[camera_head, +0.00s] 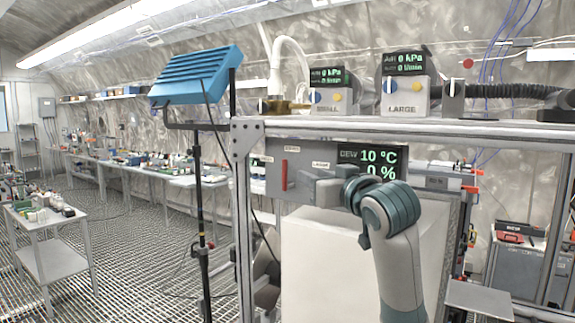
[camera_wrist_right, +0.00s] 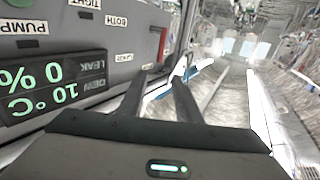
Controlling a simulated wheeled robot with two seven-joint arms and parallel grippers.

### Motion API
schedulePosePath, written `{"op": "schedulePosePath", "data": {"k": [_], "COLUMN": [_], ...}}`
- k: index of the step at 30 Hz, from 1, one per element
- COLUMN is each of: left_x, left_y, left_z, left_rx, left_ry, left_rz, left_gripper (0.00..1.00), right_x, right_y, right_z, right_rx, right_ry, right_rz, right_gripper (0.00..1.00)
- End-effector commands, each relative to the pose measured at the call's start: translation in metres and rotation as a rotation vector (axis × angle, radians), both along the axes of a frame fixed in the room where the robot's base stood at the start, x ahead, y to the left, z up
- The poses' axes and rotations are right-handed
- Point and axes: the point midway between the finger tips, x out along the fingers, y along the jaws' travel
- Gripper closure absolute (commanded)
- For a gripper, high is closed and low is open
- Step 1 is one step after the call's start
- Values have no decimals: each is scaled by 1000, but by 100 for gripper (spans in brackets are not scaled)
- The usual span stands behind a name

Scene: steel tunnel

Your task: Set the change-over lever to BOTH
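A grey control panel (camera_head: 275,152) hangs under the bench frame and carries a red lever (camera_head: 284,174), upright in the head view. The red lever also shows in the right wrist view (camera_wrist_right: 162,42), beyond the BOTH label (camera_wrist_right: 117,21) on the panel, whose lettering is inverted there. I cannot tell which marking the lever points to. My right gripper (camera_wrist_right: 160,75) has its two fingers apart with nothing visibly held between them. In the head view it reaches left across the panel front, short of the red lever, partly hidden by its own wrist. My left gripper is out of view.
A lit DEW display (camera_head: 370,161) is beside my right wrist. Two gauge units, SMALL (camera_head: 327,92) and LARGE (camera_head: 405,85), stand on the frame above. A blue lamp (camera_head: 196,76) on a stand is left of the frame. Open grated floor lies farther left.

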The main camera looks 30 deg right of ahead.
Motion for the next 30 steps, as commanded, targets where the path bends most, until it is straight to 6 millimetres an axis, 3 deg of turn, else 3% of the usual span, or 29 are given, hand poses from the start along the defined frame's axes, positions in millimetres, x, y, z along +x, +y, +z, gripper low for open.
{"op": "schedulePosePath", "data": {"k": [8,24,30], "left_x": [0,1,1], "left_y": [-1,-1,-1], "left_z": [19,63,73], "left_rx": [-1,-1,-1], "left_ry": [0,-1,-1], "left_rz": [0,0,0], "left_gripper": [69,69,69], "right_x": [38,131,153], "right_y": [-7,-25,-30], "right_z": [2,3,2], "right_rx": [3,1,-1], "right_ry": [5,4,2], "right_rz": [0,1,0], "right_gripper": [69,69,69]}}
